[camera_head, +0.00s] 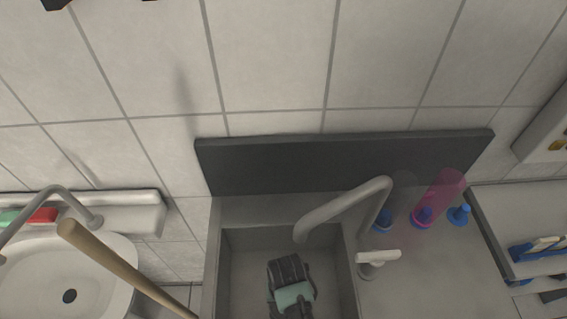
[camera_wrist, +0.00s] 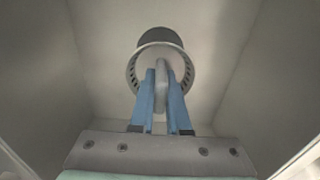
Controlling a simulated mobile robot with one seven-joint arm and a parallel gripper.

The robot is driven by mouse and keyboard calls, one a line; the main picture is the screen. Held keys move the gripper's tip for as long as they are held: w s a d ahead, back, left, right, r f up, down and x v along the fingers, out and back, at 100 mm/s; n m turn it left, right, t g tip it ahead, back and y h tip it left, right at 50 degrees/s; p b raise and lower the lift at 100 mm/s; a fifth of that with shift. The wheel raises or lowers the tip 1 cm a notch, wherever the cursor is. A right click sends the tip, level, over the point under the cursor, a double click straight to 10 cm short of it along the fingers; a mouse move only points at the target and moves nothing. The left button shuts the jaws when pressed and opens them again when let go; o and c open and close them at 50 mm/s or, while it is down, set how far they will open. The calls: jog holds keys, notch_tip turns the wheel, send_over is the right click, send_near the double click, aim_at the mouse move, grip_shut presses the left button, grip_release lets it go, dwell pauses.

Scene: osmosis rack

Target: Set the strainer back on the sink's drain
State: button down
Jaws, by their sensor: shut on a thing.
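The strainer (camera_wrist: 140,63) is a light grey round cup with a slotted rim and a central knob. It shows in the wrist view. My gripper (camera_wrist: 161,75) has blue fingers shut on the strainer's knob. The dark round drain (camera_wrist: 160,37) shows just beyond the strainer, which partly covers it. I cannot tell whether the strainer touches the drain. In the head view my gripper is down inside the grey sink basin (camera_head: 240,270), and its body hides the strainer and drain.
A curved faucet (camera_head: 345,208) reaches over the basin, close to my gripper. Bottles, one of them pink (camera_head: 440,195), stand on the counter at right. The basin walls surround my gripper. A white washbasin (camera_head: 105,265) and a wooden handle (camera_head: 110,260) are at left.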

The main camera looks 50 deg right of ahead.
jog(key=shift+f+b, duration=2.95)
jog(key=shift+f, duration=0.6)
jog(key=shift+f, duration=0.2)
jog(key=c, duration=0.9)
grip_release()
notch_tip(320, 180, up, 12)
jog(key=shift+r+p, duration=0.25)
jog(key=shift+p, duration=0.45)
